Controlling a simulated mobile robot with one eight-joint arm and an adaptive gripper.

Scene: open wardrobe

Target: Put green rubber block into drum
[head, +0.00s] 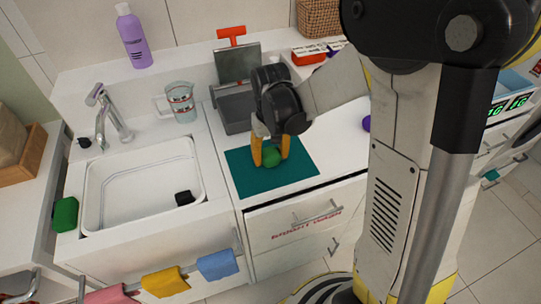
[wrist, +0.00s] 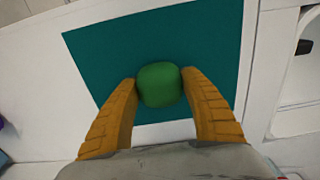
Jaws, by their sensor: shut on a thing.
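A green rounded block (head: 271,157) is between the two yellow fingers of my gripper (head: 270,153), over the teal mat (head: 242,185) on the counter. The wrist view shows the green block (wrist: 160,85) held between the fingertips, near the middle of one edge of the mat (wrist: 110,45). My gripper is shut on it. I cannot tell whether the block touches the mat or hangs just above it. Another green object (head: 65,214) sits at the left rim of the sink. I cannot make out a drum in either view.
A white sink (head: 140,190) with a tap (head: 108,115) is left of the mat. A grey bin (head: 235,108), a measuring jug (head: 181,103) and a purple bottle (head: 133,38) stand behind. Drawers (head: 290,222) are below the counter. My own arm hides much of the right side.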

